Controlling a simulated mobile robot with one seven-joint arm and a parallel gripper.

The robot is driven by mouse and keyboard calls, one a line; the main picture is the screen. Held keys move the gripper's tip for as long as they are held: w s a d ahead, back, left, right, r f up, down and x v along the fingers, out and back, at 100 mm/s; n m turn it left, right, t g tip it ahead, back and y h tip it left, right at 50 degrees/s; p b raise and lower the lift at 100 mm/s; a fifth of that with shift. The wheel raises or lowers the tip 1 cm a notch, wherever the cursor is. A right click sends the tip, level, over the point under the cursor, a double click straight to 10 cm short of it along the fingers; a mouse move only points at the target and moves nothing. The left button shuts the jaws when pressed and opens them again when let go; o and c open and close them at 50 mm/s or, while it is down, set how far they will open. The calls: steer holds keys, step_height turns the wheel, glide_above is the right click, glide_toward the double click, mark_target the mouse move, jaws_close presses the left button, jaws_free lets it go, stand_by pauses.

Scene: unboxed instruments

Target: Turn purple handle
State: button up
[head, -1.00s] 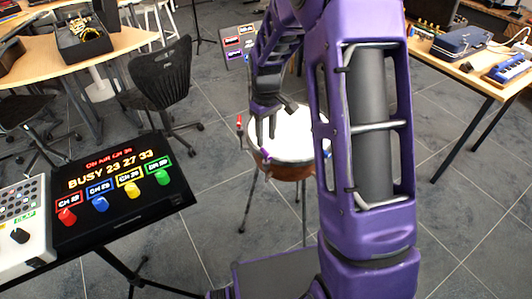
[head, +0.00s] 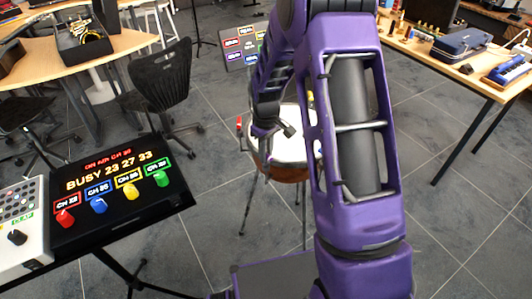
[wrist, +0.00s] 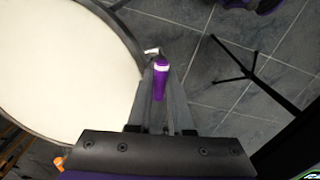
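The purple handle (wrist: 160,83) shows in the wrist view beside the drum's rim, with a pale band and a short metal arm at its upper end. The drum (wrist: 60,75) fills the left of that view, and its white head (head: 290,146) shows in the head view. My gripper (wrist: 163,76) has its dark fingers close around the purple handle, one on each side; I cannot tell whether they press on it. In the head view the handle is not clearly visible, and my arm covers part of the drum.
A red handle (head: 239,124) is at the drum's left edge, and an orange one (wrist: 59,163) shows in the wrist view. A stand leg (wrist: 232,75) spreads over the tiles. A panel with coloured knobs (head: 115,190) stands at left, a table (head: 455,70) at right.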

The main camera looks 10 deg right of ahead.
jaws_close()
steer(key=shift+n, duration=1)
steer(key=o, duration=0.7)
jaws_free()
steer(key=shift+c, duration=0.2)
step_height(320, 180, up, 18)
steer(key=p, duration=0.2)
steer(key=shift+f, duration=0.25)
